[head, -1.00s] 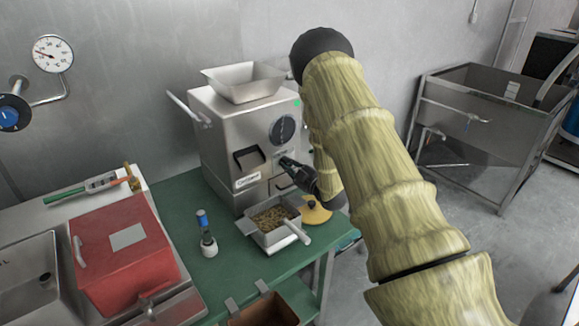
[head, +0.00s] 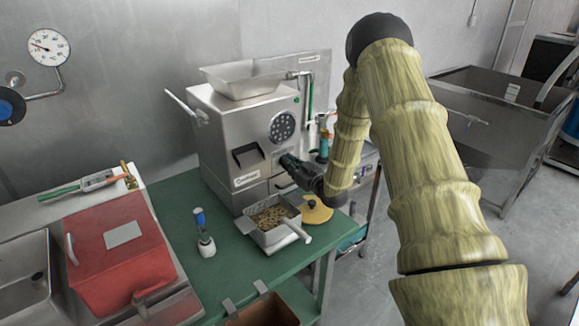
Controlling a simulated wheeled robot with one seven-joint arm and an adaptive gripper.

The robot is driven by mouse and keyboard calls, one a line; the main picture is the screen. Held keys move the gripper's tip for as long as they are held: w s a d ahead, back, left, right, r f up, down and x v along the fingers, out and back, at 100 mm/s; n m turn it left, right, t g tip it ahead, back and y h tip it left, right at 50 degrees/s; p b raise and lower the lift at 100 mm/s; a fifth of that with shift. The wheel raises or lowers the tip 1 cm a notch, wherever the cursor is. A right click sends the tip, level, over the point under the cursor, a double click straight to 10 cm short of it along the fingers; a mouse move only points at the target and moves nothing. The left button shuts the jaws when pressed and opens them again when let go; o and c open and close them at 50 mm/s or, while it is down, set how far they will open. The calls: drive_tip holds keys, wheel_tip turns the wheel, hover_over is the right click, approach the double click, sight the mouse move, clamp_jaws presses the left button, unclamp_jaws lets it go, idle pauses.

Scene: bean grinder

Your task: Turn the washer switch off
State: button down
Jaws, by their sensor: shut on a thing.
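The steel machine (head: 232,130) stands on the green table, with a round dotted plate (head: 282,127) and a small green light (head: 297,99) on its front. My gripper (head: 287,161) is at the lower right of that front, just beside a small light panel (head: 278,156). It is shut on a small part there, which its own fingers hide. I cannot make out a switch lever or its position.
A steel tray of beans (head: 270,221) and a yellow lid (head: 317,211) lie below my gripper. A blue-topped tool (head: 203,231) stands left of them. A red box (head: 122,252) is at left. A pipe panel (head: 312,68) stands behind the machine.

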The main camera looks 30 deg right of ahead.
drive_tip(key=shift+d+m, duration=0.1)
drive_tip(key=shift+m, duration=0.5)
drive_tip(key=c, duration=1.5)
unclamp_jaws()
drive_tip(key=shift+s, duration=0.15)
drive_tip(key=s, duration=0.7)
drive_tip(key=s+d, duration=0.1)
drive_tip(key=s, duration=0.3)
drive_tip(key=shift+s, duration=0.35)
